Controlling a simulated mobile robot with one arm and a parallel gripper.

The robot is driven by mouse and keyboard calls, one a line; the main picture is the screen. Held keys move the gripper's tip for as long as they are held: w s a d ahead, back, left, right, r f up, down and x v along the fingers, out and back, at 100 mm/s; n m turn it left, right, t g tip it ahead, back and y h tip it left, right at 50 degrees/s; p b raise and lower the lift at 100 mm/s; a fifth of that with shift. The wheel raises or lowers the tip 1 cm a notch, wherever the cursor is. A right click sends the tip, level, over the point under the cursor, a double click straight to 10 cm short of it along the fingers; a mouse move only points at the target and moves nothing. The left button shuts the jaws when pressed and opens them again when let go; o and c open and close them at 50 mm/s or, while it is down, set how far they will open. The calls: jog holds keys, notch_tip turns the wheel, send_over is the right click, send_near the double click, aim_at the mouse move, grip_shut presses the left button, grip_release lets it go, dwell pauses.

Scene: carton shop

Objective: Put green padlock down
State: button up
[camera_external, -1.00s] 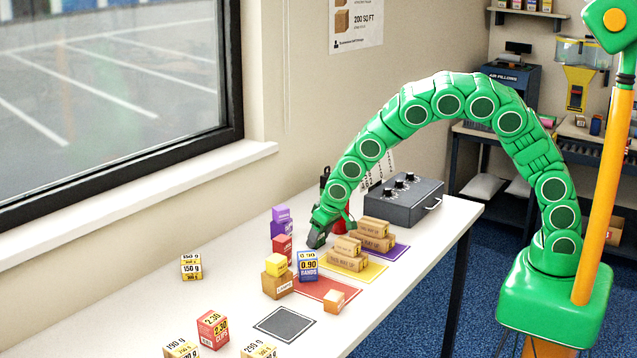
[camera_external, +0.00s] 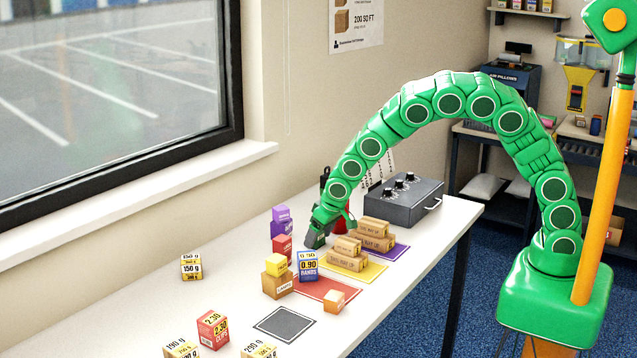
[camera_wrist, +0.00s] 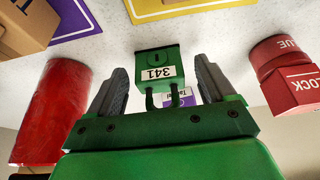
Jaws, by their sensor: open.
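The green padlock (camera_wrist: 158,60), labelled 341, sits between my gripper's fingers in the wrist view. Its shackle points toward my palm and its body toward the white table. My gripper (camera_wrist: 160,70) is open, with one grey finger on each side of the padlock and a small gap visible at each side. Whether the padlock rests fully on the table is hard to tell. In the external view my gripper (camera_external: 316,240) is low over the table, behind the stacked cartons; the padlock cannot be made out there.
A red cylinder (camera_wrist: 50,110) and a red block (camera_wrist: 288,78) flank the gripper. Cartons stand on the yellow mat (camera_external: 372,274) and purple mat (camera_external: 402,250). A blue box (camera_external: 307,266) is close in front. A grey control box (camera_external: 405,203) stands behind. The dark mat (camera_external: 285,324) is bare.

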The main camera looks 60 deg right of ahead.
jog(key=v, duration=1.1)
jog(key=shift+r, duration=0.35)
jog(key=shift+s, duration=0.15)
jog(key=s+d+r+g, duration=0.2)
jog(key=s+d+r, duration=0.2)
jog(key=s+d, duration=0.45)
jog(key=s+d+r+g, duration=0.1)
jog(key=s+d+r, duration=0.3)
jog(key=s+d, duration=0.45)
jog(key=s+d+r+g, duration=0.1)
jog(key=s+d, duration=0.2)
jog(key=s, duration=1)
jog(key=s+d+r+g, duration=0.1)
jog(key=s+d, duration=0.3)
jog(key=s, duration=0.9)
jog(key=shift+s+r+g, duration=0.15)
jog(key=shift+s+g, duration=0.1)
jog(key=shift+g, duration=0.35)
